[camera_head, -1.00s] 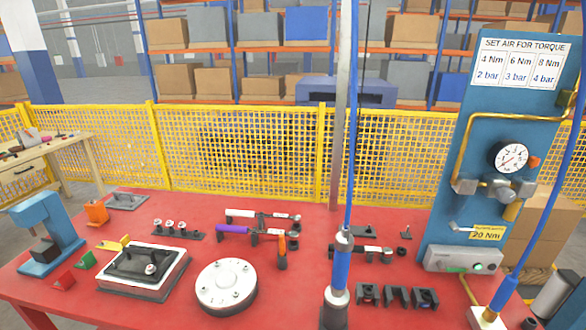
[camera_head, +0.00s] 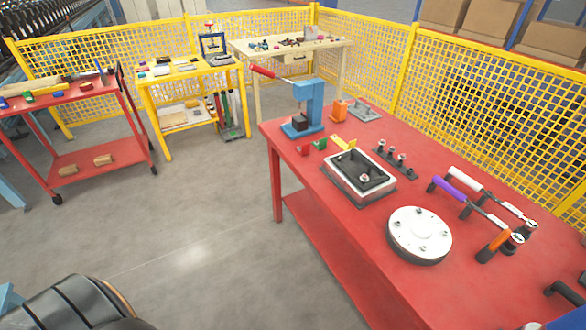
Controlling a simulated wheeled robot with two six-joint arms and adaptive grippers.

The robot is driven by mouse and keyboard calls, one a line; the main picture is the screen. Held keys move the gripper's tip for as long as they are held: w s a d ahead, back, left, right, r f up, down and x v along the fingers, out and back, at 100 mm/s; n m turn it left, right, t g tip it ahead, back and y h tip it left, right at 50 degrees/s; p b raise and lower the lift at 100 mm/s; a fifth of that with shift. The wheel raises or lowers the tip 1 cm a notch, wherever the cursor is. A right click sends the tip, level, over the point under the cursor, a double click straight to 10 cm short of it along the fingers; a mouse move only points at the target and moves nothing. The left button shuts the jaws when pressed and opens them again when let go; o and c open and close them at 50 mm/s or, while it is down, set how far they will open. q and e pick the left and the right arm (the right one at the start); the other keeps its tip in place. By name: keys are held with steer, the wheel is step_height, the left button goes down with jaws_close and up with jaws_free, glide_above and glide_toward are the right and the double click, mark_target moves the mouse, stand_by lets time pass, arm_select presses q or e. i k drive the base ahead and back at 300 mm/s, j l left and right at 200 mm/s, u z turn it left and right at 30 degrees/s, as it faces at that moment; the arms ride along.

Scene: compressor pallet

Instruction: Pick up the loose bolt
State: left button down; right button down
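No bolt stands out clearly as the loose one in the head view. A small silver bolt-like piece (camera_head: 364,177) sits in the dark inset of the white-rimmed tray (camera_head: 345,187) on the red table (camera_head: 310,190). Several silver-topped pieces stand in a dark rack (camera_head: 396,163) behind the tray. The round white disc (camera_head: 419,233) has several small bolt-like heads on its top. Neither of my grippers is in view.
A blue press (camera_head: 318,105) with a red handle and an orange block (camera_head: 340,110) stand at the table's far end. Torque wrenches (camera_head: 450,188) lie at right. A red cart (camera_head: 85,125), yellow table (camera_head: 180,72) and wooden bench (camera_head: 295,47) stand beyond open grey floor.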

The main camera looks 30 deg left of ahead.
mark_target(364, 178)
steer(key=u, duration=0.2)
steer(key=i+j+z, duration=0.1)
steer(key=z, duration=0.8)
steer(key=j+z, duration=0.2)
steer(key=j, duration=0.35)
steer(key=j+z, duration=0.25)
steer(key=j, duration=0.25)
steer(key=j+z, duration=0.2)
steer(key=j, duration=0.35)
steer(key=k+j+z, duration=0.25)
steer(key=j, duration=0.25)
steer(key=j+z, duration=0.2)
steer(key=j, duration=0.3)
